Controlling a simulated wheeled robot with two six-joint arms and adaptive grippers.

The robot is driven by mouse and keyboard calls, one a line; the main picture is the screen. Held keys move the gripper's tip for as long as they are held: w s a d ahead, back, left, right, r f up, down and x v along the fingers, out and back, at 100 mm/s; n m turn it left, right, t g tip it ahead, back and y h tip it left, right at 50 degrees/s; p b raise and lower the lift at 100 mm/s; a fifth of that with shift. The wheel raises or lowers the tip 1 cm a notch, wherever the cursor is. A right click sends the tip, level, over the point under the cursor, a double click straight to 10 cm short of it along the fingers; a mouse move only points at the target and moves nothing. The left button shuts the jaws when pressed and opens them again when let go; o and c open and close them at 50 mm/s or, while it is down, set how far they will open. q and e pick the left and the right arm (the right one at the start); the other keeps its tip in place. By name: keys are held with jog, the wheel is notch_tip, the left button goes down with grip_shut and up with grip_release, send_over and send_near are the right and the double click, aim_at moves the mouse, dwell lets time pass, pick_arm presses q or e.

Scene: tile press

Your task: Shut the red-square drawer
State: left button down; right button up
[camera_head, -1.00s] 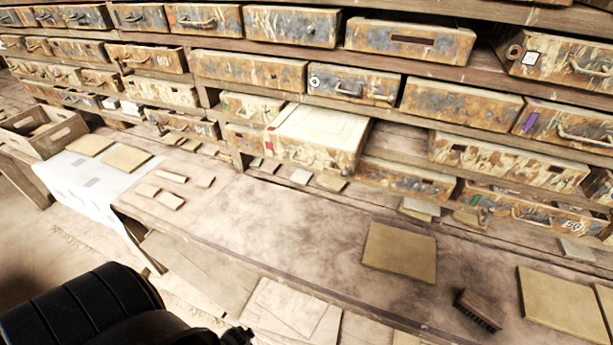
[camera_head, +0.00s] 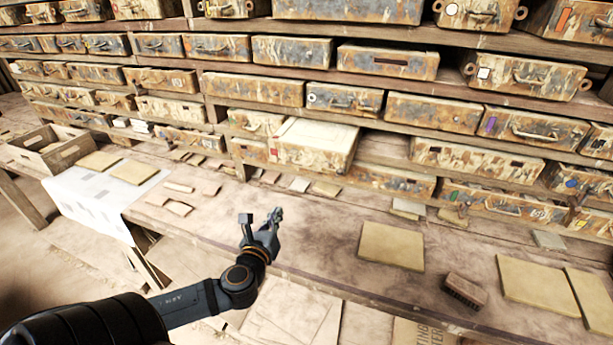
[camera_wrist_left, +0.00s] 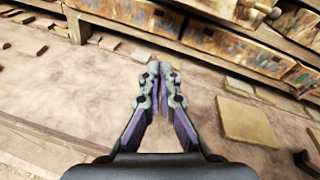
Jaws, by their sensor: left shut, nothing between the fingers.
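The red-square drawer (camera_head: 312,155) juts out of the lower part of the shelf in the head view, with its pale cream top exposed. A small red mark shows near the left of its rusty front. My left gripper (camera_head: 275,214) is over the bench, below and in front of this drawer and apart from it. In the left wrist view the left gripper (camera_wrist_left: 160,72) has its fingers together with nothing between them. The drawer is hard to identify in the wrist view. My right gripper is out of view.
The wooden bench (camera_head: 330,220) runs below the rows of rusty drawers. Small tiles lie near the shelf, and a larger tan tile (camera_head: 391,246) and brown brush-like block (camera_head: 465,290) lie to the right. A wooden crate (camera_head: 50,148) stands far left.

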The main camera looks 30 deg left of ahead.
pick_arm(q)
jog(key=d+r+m+t+h, duration=0.2)
jog(key=d+r+m, duration=0.2)
jog(key=r+m, duration=0.1)
jog(key=b, duration=0.1)
send_near(310, 169)
jog(key=p+x, duration=0.2)
jog(key=x, duration=0.5)
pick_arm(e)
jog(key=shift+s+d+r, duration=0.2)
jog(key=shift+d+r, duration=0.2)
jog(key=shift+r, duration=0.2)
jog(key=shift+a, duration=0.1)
